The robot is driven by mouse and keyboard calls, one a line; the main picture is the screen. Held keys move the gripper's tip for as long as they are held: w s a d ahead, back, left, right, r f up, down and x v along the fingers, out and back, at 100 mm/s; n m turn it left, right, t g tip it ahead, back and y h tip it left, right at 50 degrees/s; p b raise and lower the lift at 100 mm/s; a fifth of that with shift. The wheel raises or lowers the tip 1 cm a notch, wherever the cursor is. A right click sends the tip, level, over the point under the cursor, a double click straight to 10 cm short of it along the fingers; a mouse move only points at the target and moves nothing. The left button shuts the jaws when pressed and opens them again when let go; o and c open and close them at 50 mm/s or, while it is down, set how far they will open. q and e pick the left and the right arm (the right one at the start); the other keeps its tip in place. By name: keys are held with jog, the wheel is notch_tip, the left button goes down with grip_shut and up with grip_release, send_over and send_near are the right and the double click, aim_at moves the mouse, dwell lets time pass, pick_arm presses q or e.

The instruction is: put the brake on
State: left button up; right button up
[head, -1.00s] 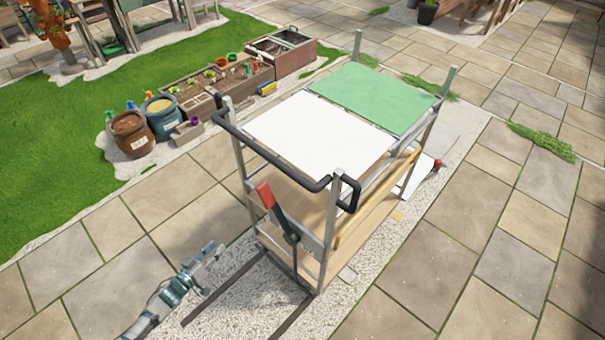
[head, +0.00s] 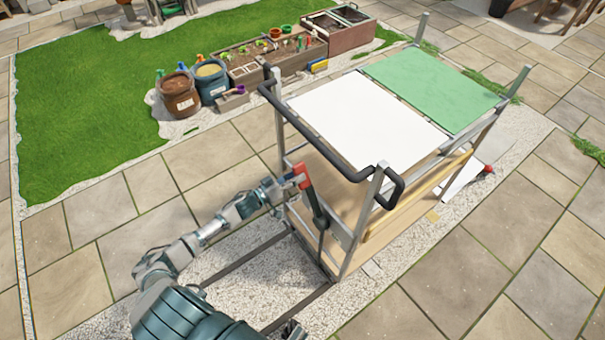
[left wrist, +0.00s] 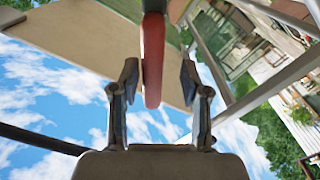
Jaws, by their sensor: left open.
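The brake lever has a red grip (head: 303,178) and a dark arm (head: 318,215), and stands at the near end of a metal-framed cart (head: 281,142). It leans toward the upper left in the head view. My left gripper (head: 287,184) is at the red grip. In the left wrist view the red grip (left wrist: 153,62) passes between the two open fingers (left wrist: 157,82), with gaps visible on both sides. My right gripper is not clearly in view.
The cart has a black push handle (head: 318,145), a white top panel (head: 368,118) and a green panel (head: 432,88). Two dark rails (head: 245,258) lie on gravel before it. Pots and planter boxes (head: 180,95) stand behind left.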

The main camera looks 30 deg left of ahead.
pick_arm(q)
jog(key=shift+x, duration=1.25)
jog(key=shift+w+d+r, duration=0.15)
jog(key=shift+w+d, duration=0.1)
jog(key=shift+d, duration=0.4)
jog(key=shift+a, duration=0.35)
grip_shut()
jog(key=shift+d, duration=0.1)
